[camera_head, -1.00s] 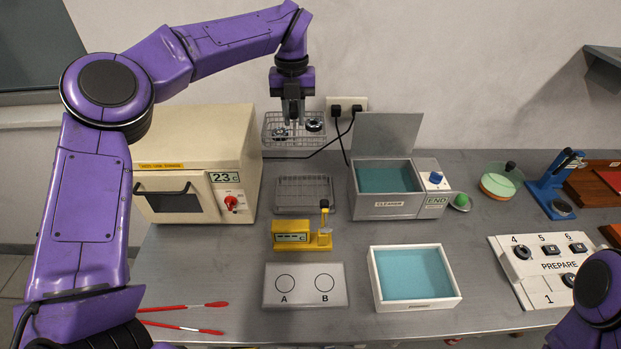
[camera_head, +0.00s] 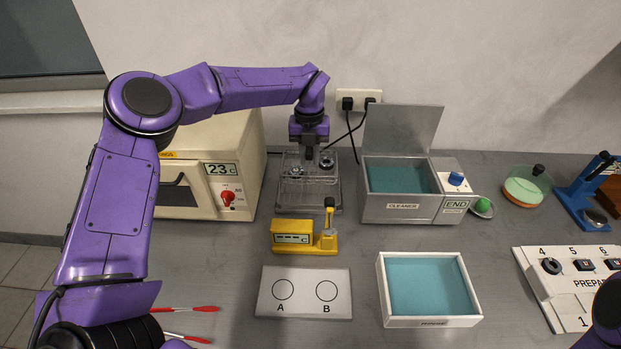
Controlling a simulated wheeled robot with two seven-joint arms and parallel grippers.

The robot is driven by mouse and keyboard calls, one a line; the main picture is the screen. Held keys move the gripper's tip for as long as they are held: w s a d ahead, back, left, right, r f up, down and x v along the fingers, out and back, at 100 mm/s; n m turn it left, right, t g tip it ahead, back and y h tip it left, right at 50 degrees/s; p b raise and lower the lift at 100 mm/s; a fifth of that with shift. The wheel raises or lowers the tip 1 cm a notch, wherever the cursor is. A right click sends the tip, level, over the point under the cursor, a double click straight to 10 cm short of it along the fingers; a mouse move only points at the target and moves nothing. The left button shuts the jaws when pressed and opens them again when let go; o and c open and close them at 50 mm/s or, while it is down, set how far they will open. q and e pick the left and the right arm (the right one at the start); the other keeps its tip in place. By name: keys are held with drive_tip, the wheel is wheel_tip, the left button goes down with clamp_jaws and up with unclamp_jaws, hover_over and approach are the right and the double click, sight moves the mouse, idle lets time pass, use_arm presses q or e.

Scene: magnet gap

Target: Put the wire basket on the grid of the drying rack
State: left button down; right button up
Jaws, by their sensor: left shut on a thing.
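My left gripper (camera_head: 308,156) points down over the drying rack and is shut on the wire basket (camera_head: 289,172). The basket is a grey wire frame with dark round parts inside, one on each side of the gripper. It is at the drying rack (camera_head: 308,208), a grey wire grid behind the yellow device. Basket and rack overlap in the view, so I cannot tell whether the basket touches the grid. My right gripper is not in view; only a piece of my right arm shows at the lower right edge.
A cleaner (camera_head: 400,206) with a raised lid stands close to the rack's right. A cream oven (camera_head: 212,170) stands to its left, and a yellow device (camera_head: 292,238) in front. A white A/B plate (camera_head: 304,305) and a white tray (camera_head: 431,322) lie nearer.

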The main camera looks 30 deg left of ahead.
sight(309, 171)
use_arm(q)
wheel_tip(309, 171, down, 6)
drive_tip(key=shift+w+f+p, duration=0.1)
drive_tip(key=shift+p, duration=0.7)
drive_tip(key=c, duration=1)
unclamp_jaws()
drive_tip(key=shift+f, duration=0.1)
drive_tip(key=shift+o, duration=0.2)
drive_tip(key=shift+r, duration=0.35)
wheel_tip(309, 171, up, 5)
drive_tip(key=b, duration=0.2)
drive_tip(key=shift+b, duration=0.3)
wheel_tip(309, 171, up, 7)
drive_tip(key=shift+f+b, duration=0.15)
drive_tip(key=shift+b, duration=0.4)
